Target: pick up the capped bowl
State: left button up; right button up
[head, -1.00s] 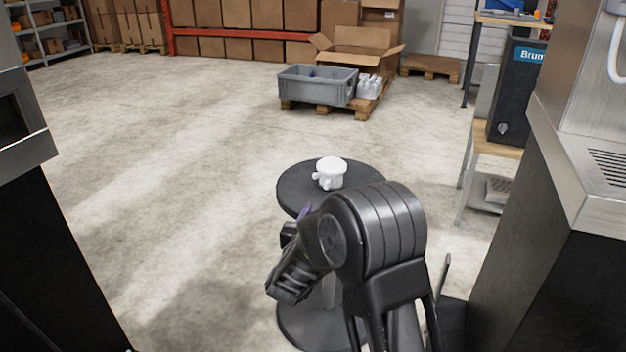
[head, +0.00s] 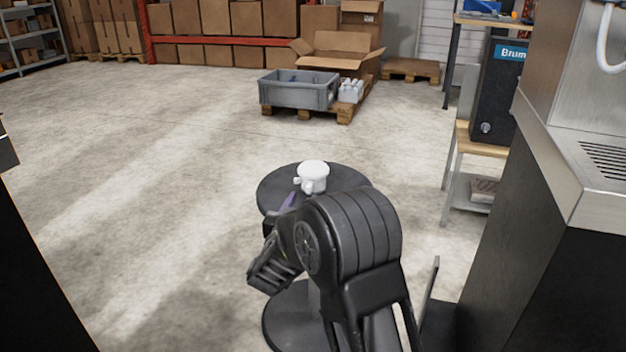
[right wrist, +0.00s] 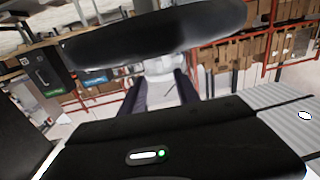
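The white capped bowl (head: 313,180) stands upright on a small round black table (head: 272,192). It has a flat, wide lid and small stubs on its left side. My right gripper (head: 287,203) is just in front and left of the bowl, largely hidden behind my own arm; a purple finger shows. The right wrist view seems upside down: the tabletop (right wrist: 150,35) is a dark disc at the top, with the white bowl (right wrist: 160,68) below it. There the right gripper's fingers (right wrist: 161,92) are apart, with the bowl in line between them; contact cannot be told. My left gripper is not in view.
A steel and black dispenser (head: 560,200) stands close on the right, and another dark machine edge is at the far left. A grey crate (head: 298,95) on a pallet and an open carton (head: 340,50) are farther back. The floor left of the table is clear.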

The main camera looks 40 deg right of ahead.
aim_at(308, 188)
jog(key=b+x, duration=0.2)
jog(key=x, duration=0.2)
jog(key=shift+w+d, duration=0.25)
jog(key=shift+d, duration=0.05)
jog(key=shift+w+d, duration=0.1)
jog(key=shift+d, duration=0.05)
jog(key=shift+r, duration=0.1)
grip_shut()
dwell(0.5)
dwell(0.3)
